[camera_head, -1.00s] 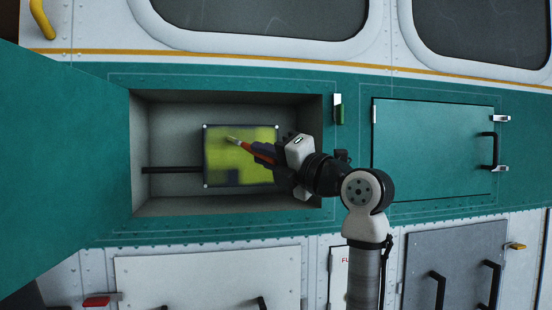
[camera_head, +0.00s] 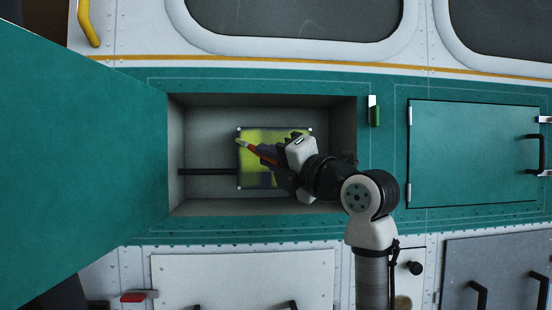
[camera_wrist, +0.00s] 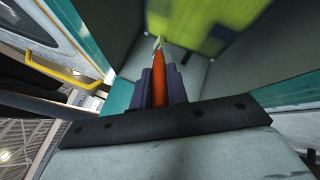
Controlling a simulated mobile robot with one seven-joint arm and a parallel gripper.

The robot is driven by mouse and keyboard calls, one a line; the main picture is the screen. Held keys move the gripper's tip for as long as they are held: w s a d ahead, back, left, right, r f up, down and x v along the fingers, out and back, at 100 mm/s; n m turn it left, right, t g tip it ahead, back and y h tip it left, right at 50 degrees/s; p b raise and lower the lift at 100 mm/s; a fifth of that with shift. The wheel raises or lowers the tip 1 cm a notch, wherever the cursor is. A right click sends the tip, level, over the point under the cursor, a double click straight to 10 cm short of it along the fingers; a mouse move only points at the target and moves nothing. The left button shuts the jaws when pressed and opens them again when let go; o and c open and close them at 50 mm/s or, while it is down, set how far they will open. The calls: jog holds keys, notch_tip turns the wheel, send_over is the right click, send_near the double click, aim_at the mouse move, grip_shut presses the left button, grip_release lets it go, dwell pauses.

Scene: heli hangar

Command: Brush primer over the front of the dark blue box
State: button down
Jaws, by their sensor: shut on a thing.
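My gripper (camera_head: 274,162) is shut on a brush (camera_head: 258,152) with a red-orange handle, and hides the box's right and lower right. The brush tip is at the box's upper left edge; whether it touches cannot be told. In the wrist view the brush handle (camera_wrist: 159,88) stands between the two dark fingers, and the primed box front (camera_wrist: 205,22) is beyond the tip.
The recessed bay (camera_head: 215,204) has grey walls, and a dark bar (camera_head: 207,171) runs left from the box. Its teal door (camera_head: 80,150) hangs open at left. A closed teal hatch (camera_head: 470,150) is at right. A yellow handle (camera_head: 88,22) is at upper left.

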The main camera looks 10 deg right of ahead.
jog(key=s+b, duration=0.2)
jog(key=s, duration=0.4)
dwell(0.3)
jog(key=s, duration=0.3)
dwell(0.5)
dwell(0.7)
